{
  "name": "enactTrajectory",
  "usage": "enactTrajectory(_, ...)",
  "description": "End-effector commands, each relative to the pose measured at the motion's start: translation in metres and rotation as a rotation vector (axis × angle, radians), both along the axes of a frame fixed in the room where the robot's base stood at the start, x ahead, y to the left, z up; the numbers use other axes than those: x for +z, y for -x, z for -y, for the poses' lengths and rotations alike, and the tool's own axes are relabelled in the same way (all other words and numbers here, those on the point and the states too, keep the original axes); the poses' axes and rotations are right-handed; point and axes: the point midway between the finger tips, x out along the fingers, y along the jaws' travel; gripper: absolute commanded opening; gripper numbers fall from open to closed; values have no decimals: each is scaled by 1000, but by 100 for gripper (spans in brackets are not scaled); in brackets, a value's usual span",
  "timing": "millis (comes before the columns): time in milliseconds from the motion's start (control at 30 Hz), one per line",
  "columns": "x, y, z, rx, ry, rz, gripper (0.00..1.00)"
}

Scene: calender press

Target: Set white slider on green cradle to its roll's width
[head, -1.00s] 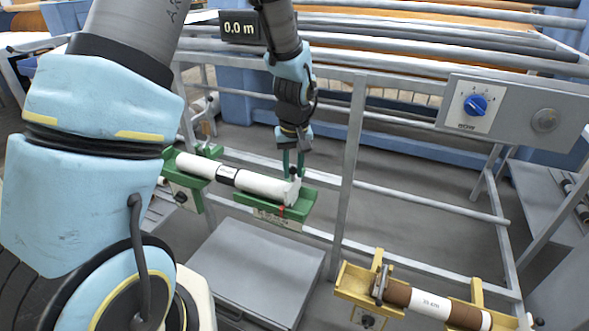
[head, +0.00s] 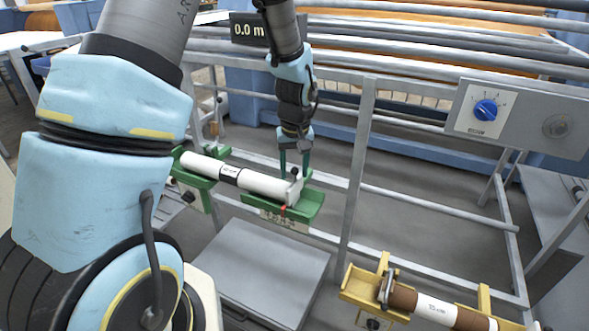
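The green cradle (head: 312,206) holds a white roll (head: 265,184) with a dark-edged label band around it. The white slider (head: 296,188) with a dark knob stands at the roll's right end on the cradle. A small red pointer (head: 283,209) shows below it, over a pale scale strip on the cradle's front. My gripper (head: 294,172) points down, its green fingers at the slider's knob. The fingertips are small and partly overlap the slider, so I cannot tell whether they grip it.
A yellow cradle (head: 361,287) with a brown roll (head: 470,320) is at the lower right. A grey panel with a blue dial (head: 485,110) is at the upper right. A grey box top (head: 262,265) lies below the green cradle. Frame rails run behind it.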

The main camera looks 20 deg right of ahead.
Motion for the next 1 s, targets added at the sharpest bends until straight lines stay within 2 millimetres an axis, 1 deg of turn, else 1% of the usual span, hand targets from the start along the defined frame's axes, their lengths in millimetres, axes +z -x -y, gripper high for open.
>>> enactTrajectory(33, 0, 0, 0, 0, 0, -1, 60)
enactTrajectory(67, 0, 0, 0, 0, 0, -1, 62)
enactTrajectory(300, 0, 1, 0, -1, 0, -1, 62)
enactTrajectory(367, 2, 1, 0, -1, 0, 0, 62)
enactTrajectory(467, 10, 1, 1, -1, 1, 2, 62)
enactTrajectory(567, 25, 3, 0, -2, 3, 4, 62)
enactTrajectory(800, 71, 8, 0, -1, 3, 3, 62)
enactTrajectory(900, 87, 11, -1, -2, 2, 3, 62)
enactTrajectory(1000, 98, 12, -1, -1, 2, 2, 62)
